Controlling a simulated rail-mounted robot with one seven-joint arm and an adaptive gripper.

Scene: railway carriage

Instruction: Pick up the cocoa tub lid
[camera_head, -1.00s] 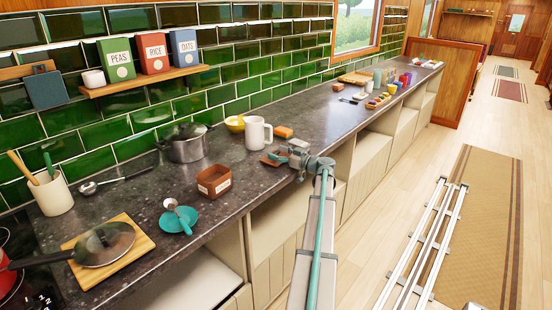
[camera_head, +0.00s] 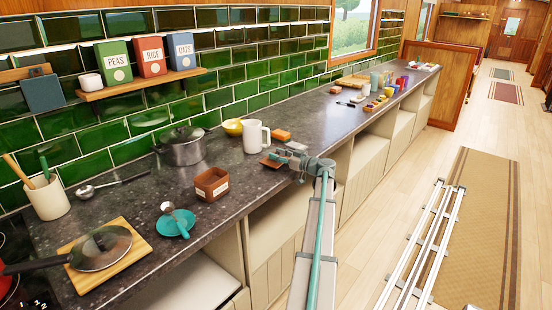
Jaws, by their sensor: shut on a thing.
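The cocoa tub lid (camera_head: 268,162) is a flat brown piece at the front part of the dark counter, left of my gripper. My gripper (camera_head: 281,157) is shut on the lid's right side. Whether the lid touches the counter or is slightly above it is too small to tell. The fingers hide part of it. The open brown cocoa tub (camera_head: 212,185), with a pale label, stands upright on the counter to the left, apart from the lid.
A white jug (camera_head: 254,138), an orange block (camera_head: 281,135) and a yellow bowl (camera_head: 233,127) stand behind the lid. Several small items crowd the counter's far end.

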